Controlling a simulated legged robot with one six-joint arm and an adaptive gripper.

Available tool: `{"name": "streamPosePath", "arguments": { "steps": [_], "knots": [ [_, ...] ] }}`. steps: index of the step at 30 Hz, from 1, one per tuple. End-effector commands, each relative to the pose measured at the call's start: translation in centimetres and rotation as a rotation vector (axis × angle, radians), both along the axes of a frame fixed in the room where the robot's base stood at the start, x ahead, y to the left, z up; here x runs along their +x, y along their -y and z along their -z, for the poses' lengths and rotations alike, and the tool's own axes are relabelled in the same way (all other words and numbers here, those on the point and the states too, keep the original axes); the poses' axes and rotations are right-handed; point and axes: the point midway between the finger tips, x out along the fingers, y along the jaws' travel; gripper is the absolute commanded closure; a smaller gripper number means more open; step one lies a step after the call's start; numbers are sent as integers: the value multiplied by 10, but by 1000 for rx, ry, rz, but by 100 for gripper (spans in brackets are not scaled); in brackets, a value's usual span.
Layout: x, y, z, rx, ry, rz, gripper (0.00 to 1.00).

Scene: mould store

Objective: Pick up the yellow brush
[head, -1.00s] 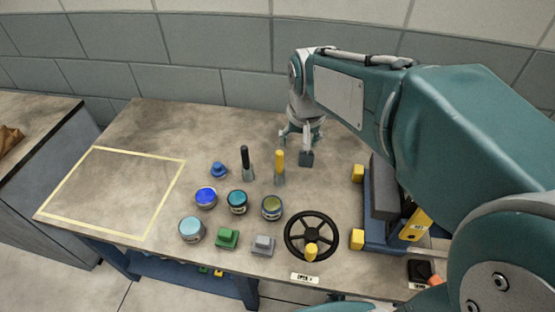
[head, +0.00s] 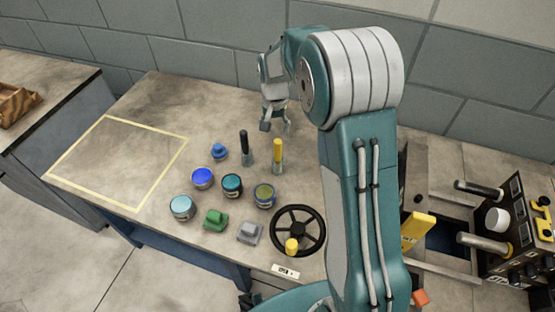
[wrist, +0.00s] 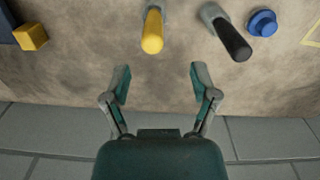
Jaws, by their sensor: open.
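The yellow brush (head: 277,152) stands upright on the bench, its yellow handle up and a grey foot below. In the wrist view its handle (wrist: 153,32) is at the top, just beyond the fingertips and roughly between their lines. My gripper (head: 275,122) is behind the brush, close to the wall side of the bench. In the wrist view my gripper (wrist: 158,75) has its two fingers spread, with only bare bench between them. It does not touch the brush. A black-handled brush (head: 244,146) stands just left of the yellow one; it also shows in the wrist view (wrist: 230,38).
A black handwheel (head: 273,232) lies nearer. A taped square (head: 75,138) at left is empty.

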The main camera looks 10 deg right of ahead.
Motion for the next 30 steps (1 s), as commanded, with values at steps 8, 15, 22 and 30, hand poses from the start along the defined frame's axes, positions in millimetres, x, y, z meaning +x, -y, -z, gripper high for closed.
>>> {"name": "streamPosePath", "arguments": {
  "steps": [8,15,22,30],
  "knots": [
    [-1,4,40,4,-2,0,24],
    [-3,7,68,3,-5,1,24],
    [-4,7,94,3,-2,0,24],
    [-3,7,95,4,-1,0,37]
  ]
}}
